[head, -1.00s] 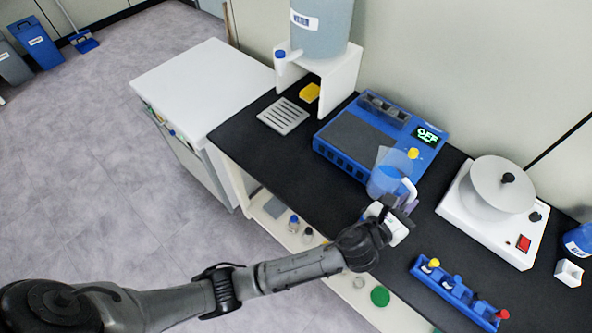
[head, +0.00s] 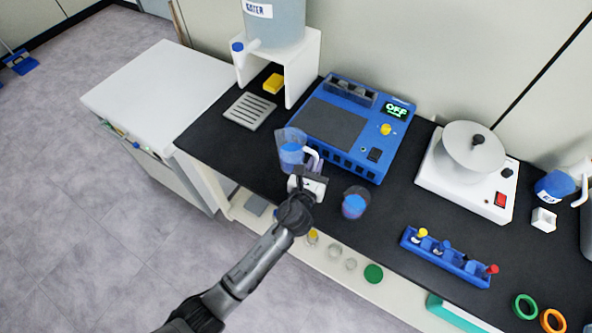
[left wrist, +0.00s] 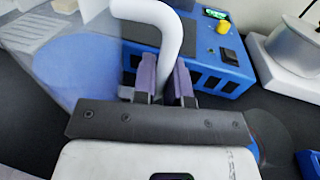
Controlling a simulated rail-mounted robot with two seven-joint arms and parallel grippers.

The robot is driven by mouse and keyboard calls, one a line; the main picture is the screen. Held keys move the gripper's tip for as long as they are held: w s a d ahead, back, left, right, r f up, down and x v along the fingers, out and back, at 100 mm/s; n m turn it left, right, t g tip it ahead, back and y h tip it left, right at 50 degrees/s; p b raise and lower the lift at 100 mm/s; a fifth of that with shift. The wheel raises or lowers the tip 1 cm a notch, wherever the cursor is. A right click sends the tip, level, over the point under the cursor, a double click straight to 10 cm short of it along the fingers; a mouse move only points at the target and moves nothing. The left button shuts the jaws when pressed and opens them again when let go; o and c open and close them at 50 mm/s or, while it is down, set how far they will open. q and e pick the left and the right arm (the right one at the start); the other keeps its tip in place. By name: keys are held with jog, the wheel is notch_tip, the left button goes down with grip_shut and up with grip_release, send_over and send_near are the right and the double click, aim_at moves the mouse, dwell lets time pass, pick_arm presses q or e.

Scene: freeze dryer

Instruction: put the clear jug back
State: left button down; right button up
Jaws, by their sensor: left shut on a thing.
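The clear jug (head: 291,152) holds blue liquid and has a white handle. My left gripper (head: 309,175) is shut on that handle, at the jug's right side. In the left wrist view the fingers (left wrist: 160,82) close around the white handle, and the jug (left wrist: 75,70) fills the left side. The jug looks about upright, near the left front corner of the blue device. I cannot tell whether its base touches the black counter. My right gripper is not in view.
A clear cup with blue contents (head: 355,203) stands on the counter right of my left gripper. The blue device (head: 335,125) reads OFF. A grey drain grate (head: 249,111) lies by the water tank (head: 275,22). A blue rack (head: 445,257) stands to the right. The counter between grate and jug is clear.

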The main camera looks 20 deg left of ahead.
aim_at(299, 162)
pick_arm(q)
jog(key=a+f, duration=0.1)
jog(key=w+a+f+b, duration=0.1)
jog(key=a, duration=0.1)
jog(key=a+f, duration=0.1)
jog(key=a, duration=0.1)
jog(key=shift+w+f, duration=0.1)
jog(key=shift+w, duration=0.25)
notch_tip(299, 162, down, 4)
jog(key=b, duration=0.3)
jog(key=shift+f, duration=0.1)
jog(key=c, duration=1.2)
grip_release()
jog(key=shift+f, duration=0.1)
jog(key=shift+o, duration=0.2)
